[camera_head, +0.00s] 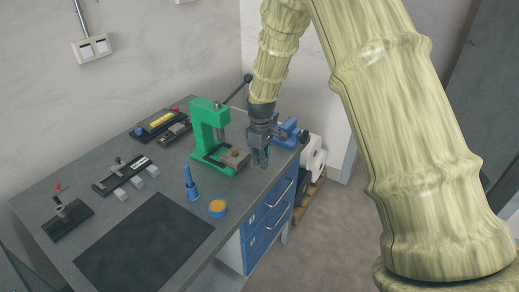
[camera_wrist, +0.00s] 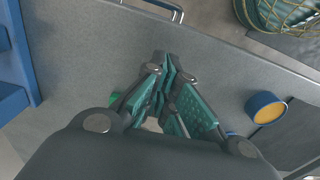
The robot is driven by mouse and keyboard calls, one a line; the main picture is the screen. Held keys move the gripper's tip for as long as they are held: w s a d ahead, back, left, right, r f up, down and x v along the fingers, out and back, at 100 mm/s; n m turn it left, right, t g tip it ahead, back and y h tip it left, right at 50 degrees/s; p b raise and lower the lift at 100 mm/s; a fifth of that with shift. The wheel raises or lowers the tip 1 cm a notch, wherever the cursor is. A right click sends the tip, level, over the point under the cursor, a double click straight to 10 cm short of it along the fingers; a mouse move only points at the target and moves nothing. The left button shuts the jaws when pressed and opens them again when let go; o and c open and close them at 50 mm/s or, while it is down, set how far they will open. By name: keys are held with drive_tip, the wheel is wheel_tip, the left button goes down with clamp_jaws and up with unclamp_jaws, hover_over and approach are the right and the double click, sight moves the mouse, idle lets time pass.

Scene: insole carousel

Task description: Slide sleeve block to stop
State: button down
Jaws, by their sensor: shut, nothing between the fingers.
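My gripper (camera_head: 262,160) is shut and empty, pointing down over the right part of the grey workbench, just right of the green press. In the wrist view its fingertips (camera_wrist: 166,68) are together above the bench top. I cannot tell for sure which thing is the sleeve block. A grey-brown block (camera_head: 235,157) sits on the base of the green press (camera_head: 207,135), a little left of my gripper and apart from it. In the wrist view the press is almost wholly hidden behind my gripper.
A blue vise (camera_head: 285,131) stands behind my gripper; a blue part fills the wrist view's left edge. An orange-filled blue tin (camera_head: 217,208), a blue bottle (camera_head: 191,184) and a dark mat (camera_head: 145,243) lie nearer. Black fixtures (camera_head: 122,175) line the left. The bench edge is close.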

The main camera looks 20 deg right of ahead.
sight(244, 158)
drive_tip(key=shift+w+a+f+p, duration=0.4)
drive_tip(key=shift+w+a, duration=0.05)
drive_tip(key=shift+w, duration=0.15)
drive_tip(key=shift+w+a+f+p, duration=0.35)
drive_tip(key=shift+w+a+f, duration=0.1)
drive_tip(key=shift+w, duration=0.15)
drive_tip(key=shift+w+a+r, duration=0.1)
drive_tip(key=shift+w+a, duration=0.15)
drive_tip(key=shift+a, duration=0.15)
drive_tip(key=shift+w, duration=0.1)
drive_tip(key=shift+a, duration=0.1)
drive_tip(key=shift+w+a, duration=0.5)
drive_tip(key=shift+w, duration=0.2)
drive_tip(key=shift+w+a, duration=0.5)
drive_tip(key=shift+w, duration=0.15)
drive_tip(key=shift+s+d, duration=0.15)
